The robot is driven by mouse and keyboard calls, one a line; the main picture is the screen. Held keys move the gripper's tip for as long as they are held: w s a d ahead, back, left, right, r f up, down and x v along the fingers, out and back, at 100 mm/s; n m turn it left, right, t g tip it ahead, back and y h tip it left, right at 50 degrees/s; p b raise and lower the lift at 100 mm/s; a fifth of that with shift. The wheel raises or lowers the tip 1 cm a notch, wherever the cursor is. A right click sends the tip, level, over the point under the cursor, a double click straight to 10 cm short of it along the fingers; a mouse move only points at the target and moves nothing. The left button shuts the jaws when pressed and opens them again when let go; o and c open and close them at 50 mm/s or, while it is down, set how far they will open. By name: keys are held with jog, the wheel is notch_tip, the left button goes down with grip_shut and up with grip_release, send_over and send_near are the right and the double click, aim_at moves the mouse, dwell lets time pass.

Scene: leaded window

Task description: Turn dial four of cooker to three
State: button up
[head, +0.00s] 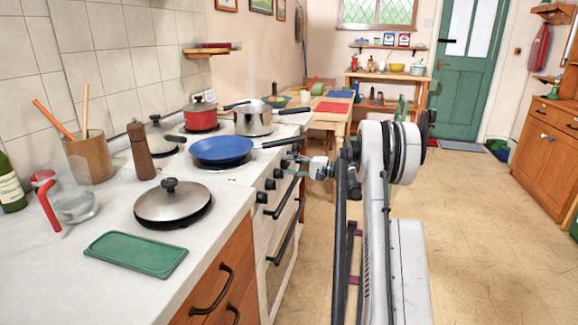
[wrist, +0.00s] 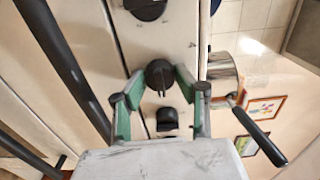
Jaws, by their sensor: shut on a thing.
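The white cooker (head: 284,265) has a column of black dials on its front, among them a near dial (head: 261,197). My gripper (head: 303,163) is at the far end of this row. In the wrist view my gripper (wrist: 158,78) has its green-padded fingers closed on both sides of a black dial (wrist: 158,75). A small light mark shows on the dial's lower edge. One black dial (wrist: 167,120) lies between the fingers and the palm, and another dial (wrist: 145,8) is beyond the fingertips. I cannot read any numbers or tell which dial is four.
Black oven handles (head: 284,235) stick out below the dials. A blue pan (head: 222,149), a red pot (head: 201,116) and a steel saucepan (head: 254,121) stand on the hob, the saucepan's handle reaching outward. The floor (head: 470,230) to the right is clear.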

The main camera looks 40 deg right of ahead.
jog(key=m, duration=0.4)
jog(key=shift+m, duration=0.3)
jog(key=m, duration=0.4)
jog(key=shift+m, duration=0.3)
jog(key=m, duration=0.4)
jog(key=shift+m, duration=2.4)
jog(key=o, duration=1.1)
jog(key=shift+s+d, duration=0.1)
jog(key=v, duration=1.2)
